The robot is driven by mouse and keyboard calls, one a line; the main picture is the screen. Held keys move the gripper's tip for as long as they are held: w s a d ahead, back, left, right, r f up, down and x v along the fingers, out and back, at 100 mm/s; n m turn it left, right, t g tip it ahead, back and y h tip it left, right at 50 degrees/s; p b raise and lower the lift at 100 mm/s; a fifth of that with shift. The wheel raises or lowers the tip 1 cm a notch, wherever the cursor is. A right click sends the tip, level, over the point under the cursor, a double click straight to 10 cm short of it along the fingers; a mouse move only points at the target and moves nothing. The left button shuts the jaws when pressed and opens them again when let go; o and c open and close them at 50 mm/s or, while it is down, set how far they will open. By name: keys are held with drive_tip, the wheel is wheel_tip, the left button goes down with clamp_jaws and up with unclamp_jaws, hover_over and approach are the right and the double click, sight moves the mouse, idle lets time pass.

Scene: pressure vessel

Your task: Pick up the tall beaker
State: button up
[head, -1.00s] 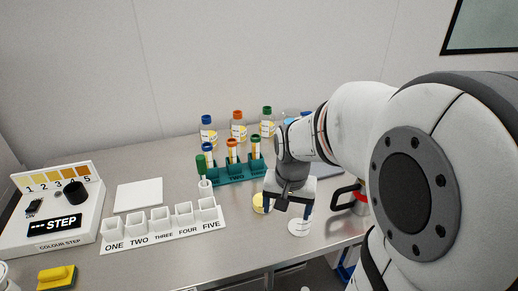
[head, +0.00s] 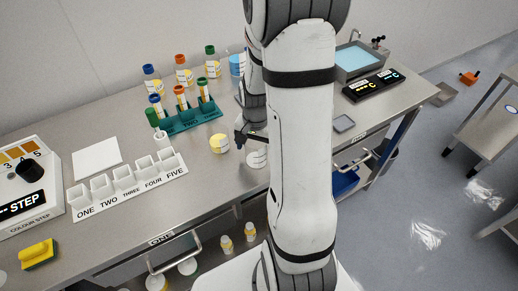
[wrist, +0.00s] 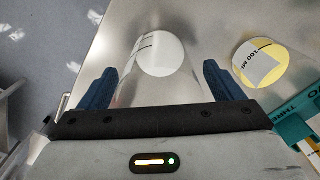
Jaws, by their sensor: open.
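A clear beaker with a white bottom and dark marks stands near the table's front edge in the head view (head: 257,158), partly behind my arm. It is likely the tall beaker. In the wrist view its see-through wall and round white bottom (wrist: 160,53) lie between my two blue fingers. My gripper (wrist: 160,88) is open, with a finger on each side of it and no clear contact. In the head view my gripper (head: 250,134) is partly hidden by my arm. A shorter beaker with yellow contents (head: 219,143) stands just left; it also shows in the wrist view (wrist: 262,65).
A green tube rack (head: 190,120) with capped tubes stands behind, with capped bottles (head: 184,72) beyond. A white cup row (head: 125,182) and a colour-step box (head: 25,180) are left. A water bath (head: 358,60) is right. The table's front edge is close.

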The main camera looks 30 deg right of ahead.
drive_tip(key=shift+f, duration=0.65)
drive_tip(key=shift+c, duration=0.4)
drive_tip(key=c, duration=1)
drive_tip(key=shift+r, duration=0.15)
